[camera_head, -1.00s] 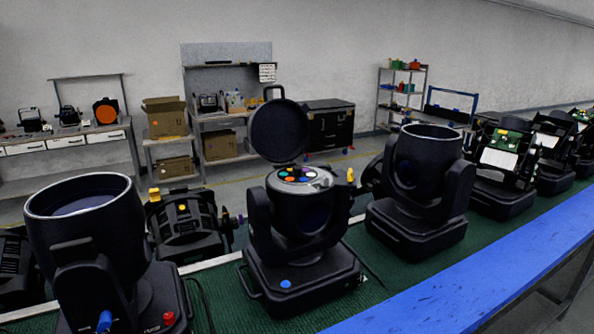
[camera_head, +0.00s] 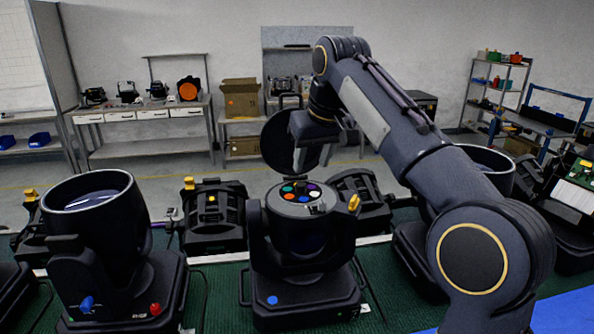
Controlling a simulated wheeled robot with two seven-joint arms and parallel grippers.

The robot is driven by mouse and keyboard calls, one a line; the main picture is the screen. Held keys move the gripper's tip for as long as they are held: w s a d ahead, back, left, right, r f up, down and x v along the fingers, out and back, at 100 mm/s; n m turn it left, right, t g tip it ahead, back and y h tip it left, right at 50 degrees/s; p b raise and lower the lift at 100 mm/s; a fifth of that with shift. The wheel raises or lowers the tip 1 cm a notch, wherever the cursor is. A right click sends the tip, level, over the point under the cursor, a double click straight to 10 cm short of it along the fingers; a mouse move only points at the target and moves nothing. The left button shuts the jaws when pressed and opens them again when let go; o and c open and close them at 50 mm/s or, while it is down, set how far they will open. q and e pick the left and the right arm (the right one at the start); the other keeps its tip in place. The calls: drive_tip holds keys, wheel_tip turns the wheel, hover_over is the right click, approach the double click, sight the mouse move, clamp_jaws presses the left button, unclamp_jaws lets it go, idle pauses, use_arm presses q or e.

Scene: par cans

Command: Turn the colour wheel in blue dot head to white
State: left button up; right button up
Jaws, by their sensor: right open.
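The blue dot head (camera_head: 303,240) is a black moving-head lamp in the middle, with a blue dot (camera_head: 272,299) on its base. Its round lid (camera_head: 277,142) is tipped open behind it. The colour wheel (camera_head: 301,192) lies exposed on top, with several coloured filters and a pale one (camera_head: 315,194) at its right side. The left gripper is not in view.
A lamp with blue and red knobs (camera_head: 95,236) stands to the left. My right arm partly covers another lamp (camera_head: 484,163) to the right. More black units (camera_head: 214,212) stand behind. The green mat (camera_head: 215,291) is bare between the left lamp and the blue dot head.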

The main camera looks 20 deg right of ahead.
sight(301, 184)
drive_tip(key=x, duration=0.3)
drive_tip(key=w+x, duration=0.1)
drive_tip(key=x, duration=0.3)
drive_tip(key=shift+w+a+b, duration=0.1)
drive_tip(key=shift+a+b, duration=0.1)
drive_tip(key=shift+b, duration=0.2)
clamp_jaws()
